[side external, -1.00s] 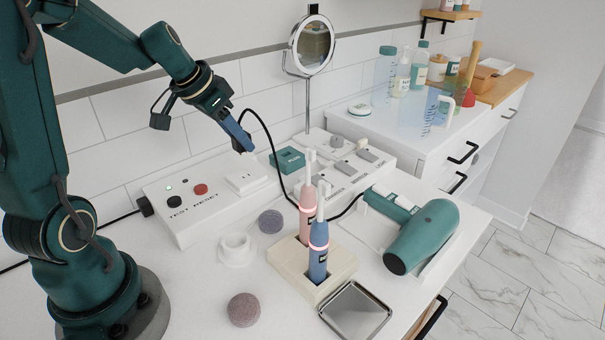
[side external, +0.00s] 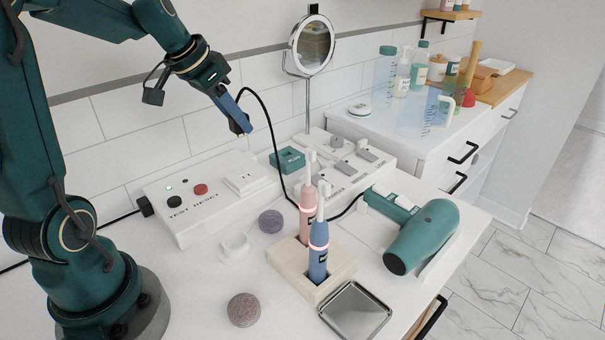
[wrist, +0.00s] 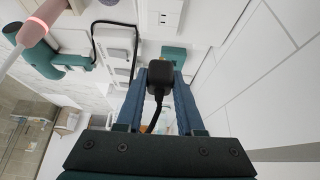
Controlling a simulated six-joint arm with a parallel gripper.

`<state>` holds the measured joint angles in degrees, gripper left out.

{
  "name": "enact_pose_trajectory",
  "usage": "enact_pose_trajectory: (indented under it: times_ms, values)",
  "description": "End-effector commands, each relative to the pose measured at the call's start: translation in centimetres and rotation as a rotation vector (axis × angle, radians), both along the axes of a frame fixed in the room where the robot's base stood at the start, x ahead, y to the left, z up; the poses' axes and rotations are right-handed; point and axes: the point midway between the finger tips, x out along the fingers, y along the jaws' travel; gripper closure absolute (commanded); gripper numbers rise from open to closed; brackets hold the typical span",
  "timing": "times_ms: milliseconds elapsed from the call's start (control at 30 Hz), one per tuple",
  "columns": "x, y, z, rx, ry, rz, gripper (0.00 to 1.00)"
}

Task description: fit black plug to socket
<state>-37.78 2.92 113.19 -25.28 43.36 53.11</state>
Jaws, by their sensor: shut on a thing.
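My gripper (side external: 243,129) is shut on the black plug (wrist: 160,76), which sits between its blue fingertips in the wrist view. In the side view the plug hangs in the air, above and apart from the white outlet box (side external: 190,213). The raised white socket plate (side external: 246,181) is on the right part of that box, below the plug. A two-slot white socket also shows at the top of the wrist view (wrist: 165,12). The black cord (side external: 270,135) arcs from the plug down behind the toothbrushes. The plug's body hides most of its front end in the wrist view.
A teal open holder (side external: 287,160) stands right of the socket plate. A white switch strip (side external: 350,168) lies behind. Two toothbrushes stand in a cream block (side external: 335,268); the teal hair dryer (side external: 425,238) lies to the right. Free counter lies at the front left.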

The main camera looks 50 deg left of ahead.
Motion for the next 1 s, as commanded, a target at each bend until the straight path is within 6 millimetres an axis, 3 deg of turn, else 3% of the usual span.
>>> enact_pose_trajectory:
  times_ms: [367, 1000]
  values:
    - [0.0, 0.0, -0.5, -0.001, 0.001, -0.002, 1.0]
    - [0.0, -0.1, -5.5, -0.004, 0.001, -0.002, 1.0]
